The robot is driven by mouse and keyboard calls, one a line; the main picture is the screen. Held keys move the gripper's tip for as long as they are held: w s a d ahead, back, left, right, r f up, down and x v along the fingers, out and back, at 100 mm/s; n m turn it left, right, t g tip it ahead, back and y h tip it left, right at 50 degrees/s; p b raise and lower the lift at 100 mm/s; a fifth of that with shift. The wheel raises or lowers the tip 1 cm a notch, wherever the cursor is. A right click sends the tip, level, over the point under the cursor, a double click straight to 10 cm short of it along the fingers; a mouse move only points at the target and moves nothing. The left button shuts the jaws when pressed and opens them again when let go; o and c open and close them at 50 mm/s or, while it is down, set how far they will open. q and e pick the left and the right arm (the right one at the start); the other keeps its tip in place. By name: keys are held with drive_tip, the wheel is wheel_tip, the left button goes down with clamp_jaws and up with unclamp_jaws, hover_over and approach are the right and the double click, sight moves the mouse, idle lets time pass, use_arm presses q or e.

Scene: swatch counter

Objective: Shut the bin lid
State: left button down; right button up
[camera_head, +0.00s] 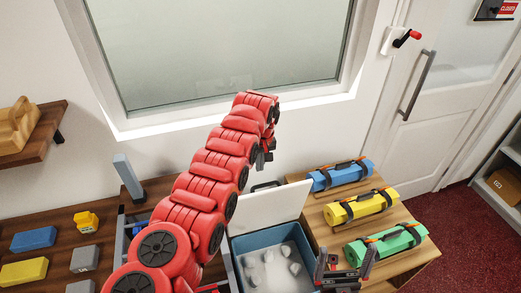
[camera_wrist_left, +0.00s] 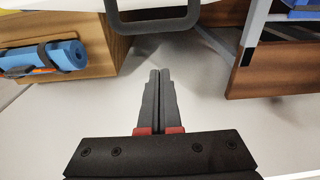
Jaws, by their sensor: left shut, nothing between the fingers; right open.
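The bin (camera_head: 236,248) is blue-grey and holds several whitish lumps. Its white lid (camera_head: 270,207) stands raised at the bin's back, with a dark handle (camera_head: 266,185) at its top edge. My left arm reaches across to the left of the bin. My left gripper (camera_head: 262,162) is just behind and above the lid's top edge, apart from it as far as I can tell. In the left wrist view its fingers (camera_wrist_left: 160,75) are shut and empty, below the dark handle (camera_wrist_left: 152,25). My right gripper (camera_head: 344,265) is open and empty at the bin's front right.
Blue (camera_head: 340,175), yellow (camera_head: 361,207) and green (camera_head: 386,243) strapped rolls lie on a wooden top right of the bin. Blue (camera_head: 33,239), yellow (camera_head: 24,272) and grey (camera_head: 85,258) blocks lie on the dark counter at left. A window and wall stand behind.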

use_arm(q)
drive_tip(key=s+p, duration=0.1)
drive_tip(key=p, duration=0.1)
drive_tip(key=s+d+f+p, duration=0.1)
drive_tip(key=s+p, duration=0.1)
drive_tip(key=p, duration=0.1)
drive_tip(key=shift+d+p, duration=0.2)
drive_tip(key=shift+p, duration=0.15)
drive_tip(key=shift+s+f, duration=0.1)
drive_tip(key=shift+s, duration=0.05)
drive_tip(key=shift+f, duration=0.1)
